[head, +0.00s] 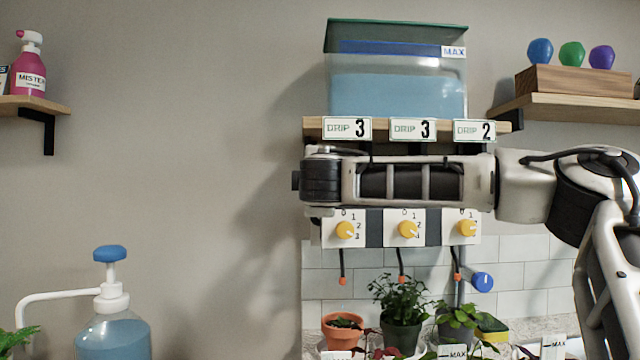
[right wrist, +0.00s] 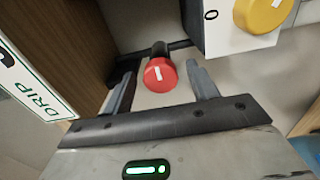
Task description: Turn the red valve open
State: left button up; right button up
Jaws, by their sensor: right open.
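The red valve (right wrist: 160,76) shows in the right wrist view as a round red knob with a white mark, on a dark pipe. The mark runs nearly up and down in that picture. My right gripper (right wrist: 159,70) is open, with one finger on each side of the knob. Gaps show between the fingers and the knob, so it is not gripped. In the head view my right arm reaches across from the right below the shelf and hides the valve. The fingers are hidden there too. My left gripper is in neither view.
A water tank (head: 397,95) stands on the shelf with drip signs (head: 347,129). White panels with yellow dials (head: 407,229) hang below my arm. A blue knob (head: 482,281) and potted plants (head: 401,330) are lower. A pump bottle (head: 112,335) stands at the left.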

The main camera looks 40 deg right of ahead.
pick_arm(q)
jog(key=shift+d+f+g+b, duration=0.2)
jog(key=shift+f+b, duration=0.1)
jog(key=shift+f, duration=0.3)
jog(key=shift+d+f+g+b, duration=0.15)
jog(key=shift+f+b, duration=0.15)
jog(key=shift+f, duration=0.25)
pick_arm(e)
jog(key=v, duration=1.4)
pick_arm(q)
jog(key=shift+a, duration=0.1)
